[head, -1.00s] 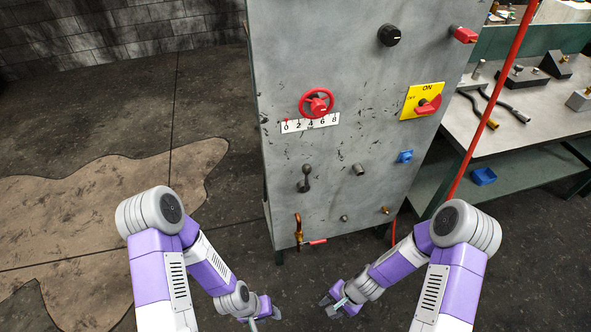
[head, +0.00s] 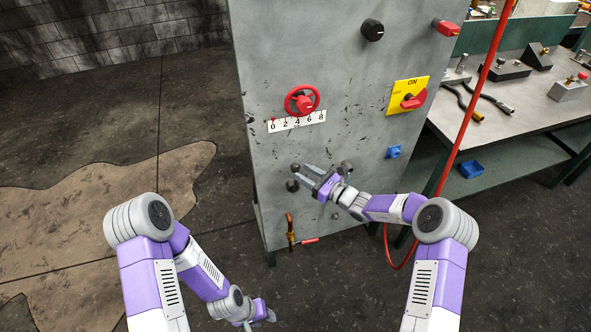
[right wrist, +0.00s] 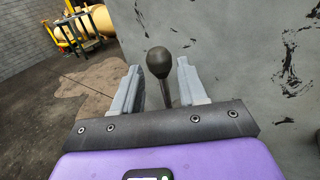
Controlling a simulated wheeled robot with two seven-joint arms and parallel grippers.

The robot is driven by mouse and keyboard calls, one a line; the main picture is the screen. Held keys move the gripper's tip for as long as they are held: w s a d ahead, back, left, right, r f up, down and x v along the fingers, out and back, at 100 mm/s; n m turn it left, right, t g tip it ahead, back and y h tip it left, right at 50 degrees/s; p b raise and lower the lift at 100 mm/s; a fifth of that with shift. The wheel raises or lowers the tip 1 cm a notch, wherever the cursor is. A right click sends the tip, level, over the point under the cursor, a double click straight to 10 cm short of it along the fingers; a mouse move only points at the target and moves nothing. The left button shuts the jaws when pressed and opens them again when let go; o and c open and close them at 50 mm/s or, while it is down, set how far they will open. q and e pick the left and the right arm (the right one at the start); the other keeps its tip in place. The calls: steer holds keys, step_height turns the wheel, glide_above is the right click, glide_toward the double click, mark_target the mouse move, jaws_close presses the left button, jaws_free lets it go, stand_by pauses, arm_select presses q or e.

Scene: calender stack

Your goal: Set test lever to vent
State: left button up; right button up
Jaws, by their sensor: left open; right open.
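The test lever (head: 294,168) is a short dark lever with a ball knob on the lower left of the grey cabinet front. In the right wrist view its black knob (right wrist: 159,62) stands between my right gripper's two grey fingers, with a gap on each side. My right gripper (head: 306,175) is open at the lever, reaching in from the right and partly hiding it in the head view. Whether a finger touches the lever cannot be told. My left gripper (head: 268,316) is low in front of the cabinet, away from it; its fingers are small and partly hidden.
The grey cabinet (head: 340,60) also carries a red handwheel (head: 302,100) over a number scale, a red switch on a yellow plate (head: 393,98), a blue fitting (head: 394,151) and a copper pipe with a red handle (head: 308,240). A red hose (head: 470,115) hangs before the workbench (head: 535,110).

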mark_target(299, 171)
steer(key=shift+b+x, duration=0.4)
steer(key=shift+x, duration=1.85)
steer(key=shift+c, duration=0.4)
steer(key=shift+f, duration=0.1)
jaws_close()
